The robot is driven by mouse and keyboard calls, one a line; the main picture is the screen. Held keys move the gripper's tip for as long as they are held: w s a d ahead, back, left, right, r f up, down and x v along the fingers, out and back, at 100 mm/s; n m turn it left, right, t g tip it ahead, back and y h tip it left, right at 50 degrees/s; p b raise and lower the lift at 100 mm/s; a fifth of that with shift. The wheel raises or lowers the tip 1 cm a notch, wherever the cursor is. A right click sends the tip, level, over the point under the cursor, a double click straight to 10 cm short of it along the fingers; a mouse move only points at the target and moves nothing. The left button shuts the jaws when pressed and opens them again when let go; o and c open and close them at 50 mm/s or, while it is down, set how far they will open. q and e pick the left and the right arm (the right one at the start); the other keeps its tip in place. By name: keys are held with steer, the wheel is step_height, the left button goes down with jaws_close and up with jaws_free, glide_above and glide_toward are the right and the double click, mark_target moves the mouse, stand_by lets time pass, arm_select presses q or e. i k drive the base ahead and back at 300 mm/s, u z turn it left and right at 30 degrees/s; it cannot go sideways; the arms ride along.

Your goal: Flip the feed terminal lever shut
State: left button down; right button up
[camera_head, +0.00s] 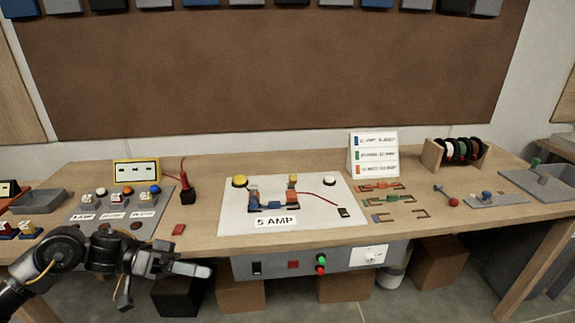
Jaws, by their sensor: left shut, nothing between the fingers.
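A white board (330,217) labelled "5 AMP" lies on the middle of the workbench. My right gripper is out of view.
A red probe (187,190) stands in a black holder left of the board. A white sign (373,155) stands behind several coloured links at the right. A grey control panel (308,262) with buttons hangs under the bench edge. A spool rack (456,152) stands at the back right.

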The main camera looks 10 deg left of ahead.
mark_target(292, 178)
steer(key=i, duration=1.65)
